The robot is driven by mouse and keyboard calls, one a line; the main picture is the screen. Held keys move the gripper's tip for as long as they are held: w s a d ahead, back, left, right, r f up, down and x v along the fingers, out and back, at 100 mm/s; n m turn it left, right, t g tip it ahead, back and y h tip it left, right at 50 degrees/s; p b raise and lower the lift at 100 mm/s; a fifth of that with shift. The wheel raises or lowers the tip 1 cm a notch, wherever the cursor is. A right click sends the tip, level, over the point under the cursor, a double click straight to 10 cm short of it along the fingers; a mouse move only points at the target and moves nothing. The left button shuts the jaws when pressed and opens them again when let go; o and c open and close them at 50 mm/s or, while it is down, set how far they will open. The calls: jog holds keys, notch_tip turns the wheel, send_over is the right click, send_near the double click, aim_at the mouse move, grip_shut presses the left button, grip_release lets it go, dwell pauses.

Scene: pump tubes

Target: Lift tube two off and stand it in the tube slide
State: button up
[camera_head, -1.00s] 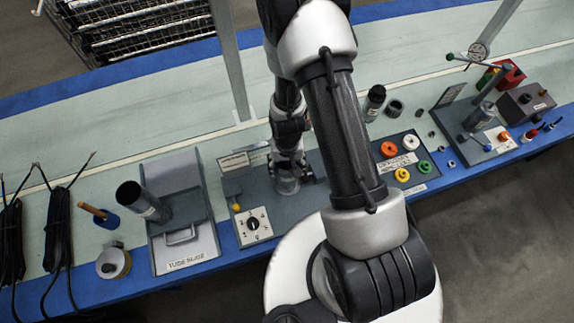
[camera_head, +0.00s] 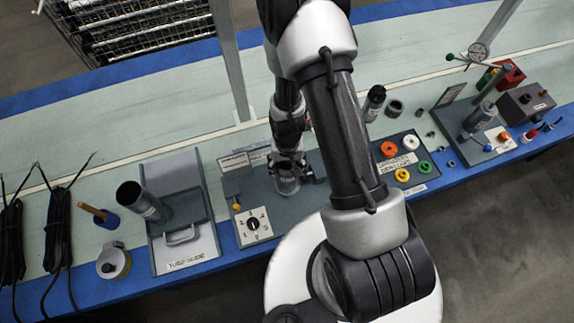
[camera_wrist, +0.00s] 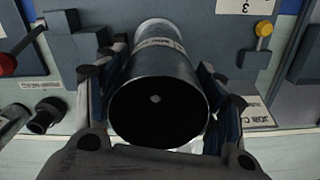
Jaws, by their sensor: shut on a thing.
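My gripper (camera_head: 291,166) is shut on a dark grey tube (camera_head: 288,185) above the dial panel (camera_head: 236,184). In the wrist view, my gripper's fingers (camera_wrist: 160,100) clasp both sides of this tube (camera_wrist: 150,88), and its round black end faces the camera. The tube's far end is partly hidden, so I cannot tell how far it is from the panel. The tube's number is not readable. The tube slide (camera_head: 188,255) is a grey sloped tray at the left with a handle and label. Another dark tube (camera_head: 142,203) stands tilted in it.
A dial (camera_head: 253,223) and a yellow knob (camera_head: 237,207) are on the panel's front left. A panel with coloured rings (camera_head: 412,143) lies right of my arm. Black cables (camera_head: 60,230) and a brown-handled tool (camera_head: 97,213) lie left of the slide.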

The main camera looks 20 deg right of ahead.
jog(key=shift+r+p, duration=0.35)
jog(key=shift+r, duration=0.25)
notch_tip(320, 180, up, 19)
jog(key=p, duration=1.3)
jog(key=shift+p, duration=0.3)
dwell(1.8)
jog(key=shift+r, duration=0.1)
